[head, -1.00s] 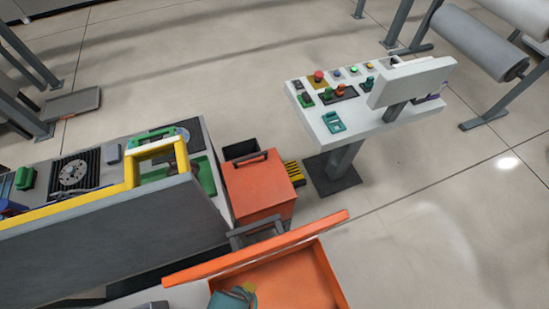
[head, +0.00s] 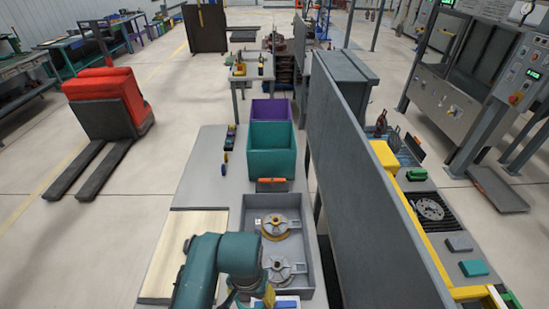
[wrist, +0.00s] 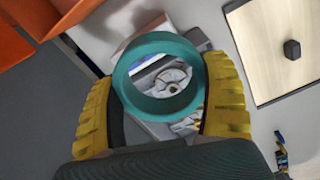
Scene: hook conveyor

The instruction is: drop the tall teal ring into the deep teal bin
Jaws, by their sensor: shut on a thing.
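My gripper (wrist: 162,100) is shut on the teal ring (wrist: 158,106), which sits between the two yellow fingers in the wrist view. Through the ring's opening a round metal part shows below. In the head view the deep teal bin (head: 272,163) stands open on the grey table, in front of a purple bin (head: 271,108). My teal arm is at the bottom of the head view, nearer than the bin and apart from it. Only a bit of yellow gripper (head: 268,295) shows there, and the ring cannot be made out.
A grey tray (head: 248,215) with round metal parts lies between my arm and the teal bin. A pale wooden board (head: 180,245) is on the left. A tall grey panel (head: 350,150) runs along the right. Orange surfaces (wrist: 75,10) show at the wrist view's upper left.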

